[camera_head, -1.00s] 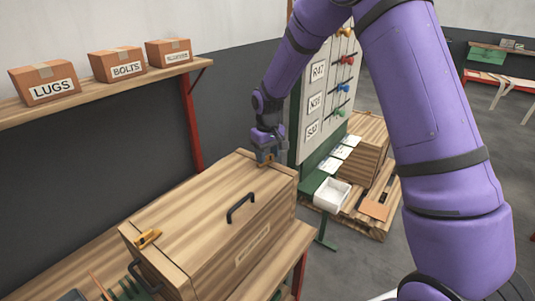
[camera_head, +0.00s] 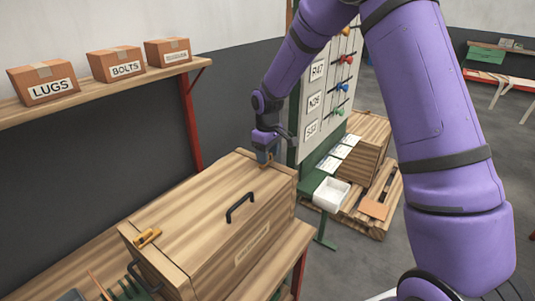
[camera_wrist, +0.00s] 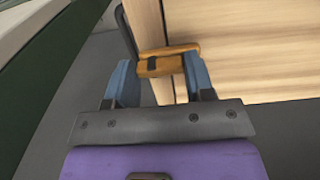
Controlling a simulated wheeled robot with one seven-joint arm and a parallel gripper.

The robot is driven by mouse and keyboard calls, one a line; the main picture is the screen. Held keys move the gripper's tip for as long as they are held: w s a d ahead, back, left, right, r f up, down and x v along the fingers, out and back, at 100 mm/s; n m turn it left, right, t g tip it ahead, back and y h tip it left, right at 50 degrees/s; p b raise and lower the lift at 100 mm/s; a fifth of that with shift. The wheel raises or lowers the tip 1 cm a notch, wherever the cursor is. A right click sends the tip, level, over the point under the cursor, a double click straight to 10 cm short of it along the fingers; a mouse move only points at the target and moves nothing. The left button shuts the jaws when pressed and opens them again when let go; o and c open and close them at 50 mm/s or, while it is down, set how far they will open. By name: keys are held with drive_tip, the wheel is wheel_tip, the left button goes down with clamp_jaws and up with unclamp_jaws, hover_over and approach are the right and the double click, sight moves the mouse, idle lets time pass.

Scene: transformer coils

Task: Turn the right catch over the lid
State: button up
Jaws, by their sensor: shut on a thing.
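The wooden chest's lid (camera_head: 205,200) is closed, with a black handle on it. The right catch (camera_wrist: 165,62) is an orange-yellow bar with a dark spot, at the edge of the pale wood in the wrist view. My gripper (camera_wrist: 160,72) has its two blue fingers on either side of this catch and is shut on it. In the head view my gripper (camera_head: 266,157) is at the lid's far right end and mostly hides the catch. The left catch (camera_head: 147,237) is at the lid's near left end.
A shelf (camera_head: 110,98) with labelled cardboard boxes runs along the wall at left. A green-framed board (camera_head: 318,100) and a white bin (camera_head: 331,194) stand just right of the chest. A wooden crate (camera_head: 366,150) sits on a pallet behind them.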

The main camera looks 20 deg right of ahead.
drive_tip(key=o, duration=0.9)
wheel_tip(320, 180, up, 11)
drive_tip(key=shift+f, duration=0.1)
idle(0.3)
